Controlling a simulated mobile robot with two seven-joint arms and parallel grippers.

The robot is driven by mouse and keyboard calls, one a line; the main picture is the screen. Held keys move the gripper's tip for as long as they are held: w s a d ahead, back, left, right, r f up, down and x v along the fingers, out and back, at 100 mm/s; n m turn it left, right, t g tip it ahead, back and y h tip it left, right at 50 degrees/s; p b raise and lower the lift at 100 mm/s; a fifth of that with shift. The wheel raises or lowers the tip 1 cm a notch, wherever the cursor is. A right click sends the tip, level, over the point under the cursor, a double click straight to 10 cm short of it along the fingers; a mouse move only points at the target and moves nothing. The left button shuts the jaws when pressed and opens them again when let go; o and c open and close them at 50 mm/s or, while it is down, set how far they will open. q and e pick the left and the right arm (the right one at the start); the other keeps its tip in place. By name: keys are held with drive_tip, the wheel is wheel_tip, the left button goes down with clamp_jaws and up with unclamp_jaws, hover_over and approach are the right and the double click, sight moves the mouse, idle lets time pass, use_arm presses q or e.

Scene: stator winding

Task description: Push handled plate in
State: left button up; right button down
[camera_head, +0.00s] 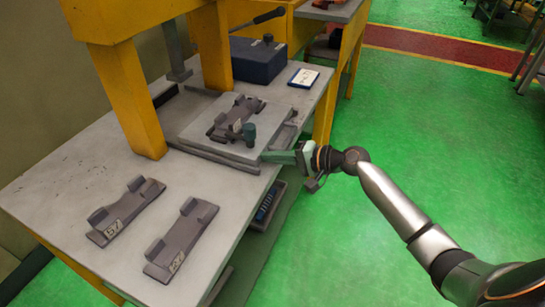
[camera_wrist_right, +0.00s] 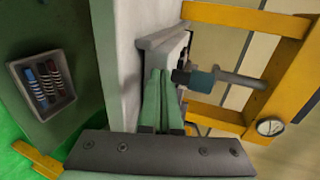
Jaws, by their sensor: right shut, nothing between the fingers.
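The handled plate (camera_head: 271,117) is a flat grey slab on the table, with a dark clamp-like fixture (camera_head: 228,115) on top. Its handle, with a teal grip (camera_head: 249,131), stands near the plate's front edge. The handle also shows in the right wrist view (camera_wrist_right: 203,80), pointing right. My right gripper (camera_head: 268,156) is shut with nothing between its green fingers. Its tips are at the plate's front edge, just below the handle; I cannot tell whether they touch. In the right wrist view the fingers (camera_wrist_right: 160,78) lie close beside the plate's edge. My left gripper is out of view.
Two grey brackets (camera_head: 126,212) (camera_head: 182,240) lie on the table's front left. A blue-black box (camera_head: 258,60) and a white card (camera_head: 304,78) are behind. A yellow post (camera_head: 133,100) rises left. A tray of coils (camera_head: 268,203) hangs below the table edge. Green floor is free on the right.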

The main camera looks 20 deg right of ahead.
sight(237, 147)
drive_tip(key=w+a+b, duration=0.1)
drive_tip(key=w+a, duration=0.5)
drive_tip(key=w, duration=0.1)
drive_tip(key=shift+w+a+b, duration=0.2)
drive_tip(key=shift+a+b, duration=0.15)
drive_tip(key=shift+a, duration=0.05)
drive_tip(key=w+a+b, duration=0.2)
drive_tip(key=w, duration=0.1)
drive_tip(key=w+a+b, duration=0.2)
drive_tip(key=w+a, duration=0.1)
drive_tip(key=shift+w+a+f, duration=0.1)
drive_tip(key=shift+w+a, duration=0.1)
drive_tip(key=shift+a, duration=0.15)
drive_tip(key=shift+w+a, duration=0.15)
drive_tip(key=shift+w, duration=0.05)
drive_tip(key=shift+r, duration=0.2)
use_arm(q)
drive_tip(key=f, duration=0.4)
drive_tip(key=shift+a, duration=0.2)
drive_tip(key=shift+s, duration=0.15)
use_arm(e)
drive_tip(key=shift+a+r, duration=0.1)
drive_tip(key=shift+r, duration=0.05)
